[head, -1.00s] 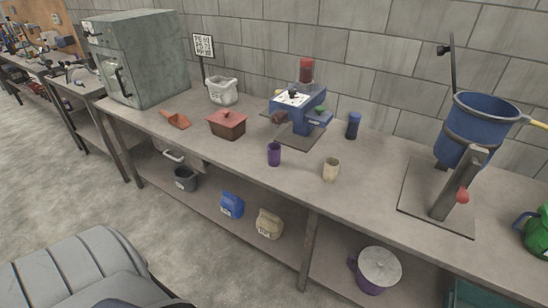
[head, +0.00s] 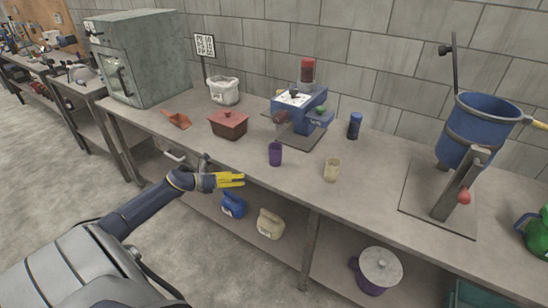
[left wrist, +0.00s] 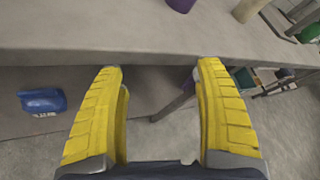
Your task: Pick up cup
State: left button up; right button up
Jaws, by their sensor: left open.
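Two cups stand upright on the workbench. One is a purple cup (head: 275,154) and the other is a beige cup (head: 332,169) to its right. My left gripper (head: 231,180) has yellow fingers and is in front of the bench's front edge, to the left of and nearer than the purple cup, touching neither cup. In the left wrist view its fingers (left wrist: 161,75) are spread apart with nothing between them. That view also shows the base of the purple cup (left wrist: 181,4) and part of the beige cup (left wrist: 248,9) at the top. My right gripper is not in view.
The workbench (head: 240,165) also holds a blue machine (head: 300,110), a blue canister (head: 354,126), a brown lidded box (head: 228,124) and a large blue hopper (head: 472,130). The lower shelf holds a blue jug (head: 233,206) and a beige jug (head: 270,223). Bench space around the cups is clear.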

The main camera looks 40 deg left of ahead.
pick_arm(q)
notch_tip(320, 180, up, 7)
jog(key=w+m, duration=0.2)
jog(key=m, duration=0.2)
jog(key=m+h, duration=0.1)
jog(key=m, duration=0.2)
send_near(277, 156)
jog(key=shift+g, duration=0.4)
jog(key=w+f, duration=0.1)
jog(key=w, duration=0.2)
jog(key=w+f, duration=0.1)
jog(key=w, duration=0.1)
jog(key=shift+w+a+f, duration=0.2)
jog(key=shift+w+f, duration=0.1)
jog(key=shift+x, duration=3.4)
jog(key=shift+s+d, duration=0.1)
jog(key=shift+c, duration=0.2)
jog(key=c, duration=1.3)
